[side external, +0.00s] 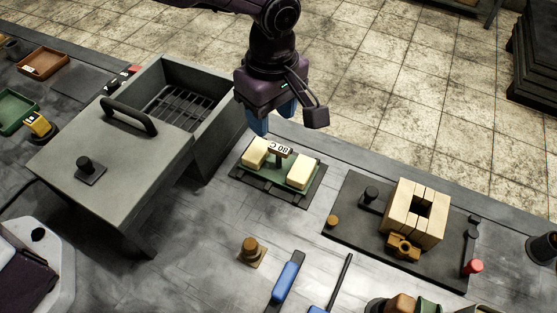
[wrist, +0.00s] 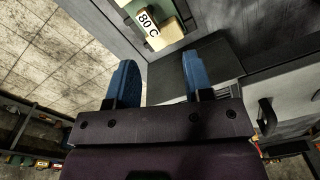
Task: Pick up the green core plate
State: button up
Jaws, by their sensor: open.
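The green core plate (side external: 276,177) sits on a dark rack or mat on the bench, in the middle of the side external view. It bears two cream blocks (side external: 254,153) and a brown upright handle with a white "80 C" label (side external: 280,150). In the wrist view the label (wrist: 148,23) and part of the plate show at the top, beyond the fingertips. My gripper (side external: 271,120) has blue fingers and is above the bench, up and to the left of the plate in the side view. In the wrist view its fingers (wrist: 158,75) are wide apart with nothing between them.
A grey open box (side external: 215,127) with a grate inside stands left of the plate, its handled lid (side external: 115,160) beside it. To the right, a dark board (side external: 345,215) holds a wooden block mould (side external: 418,212). Blue-handled tools (side external: 287,278) lie in front.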

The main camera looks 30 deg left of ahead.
aim_at(279, 148)
jog(key=f+n, duration=0.1)
jog(key=f, duration=0.1)
jog(key=f+n, duration=0.1)
jog(key=f, duration=0.1)
jog(key=f+n, duration=0.2)
jog(key=shift+w+d+f, duration=0.25)
jog(key=shift+w, duration=0.15)
notch_tip(279, 148, down, 5)
jog(key=shift+d+f, duration=0.1)
jog(key=shift+d, duration=0.05)
grip_shut()
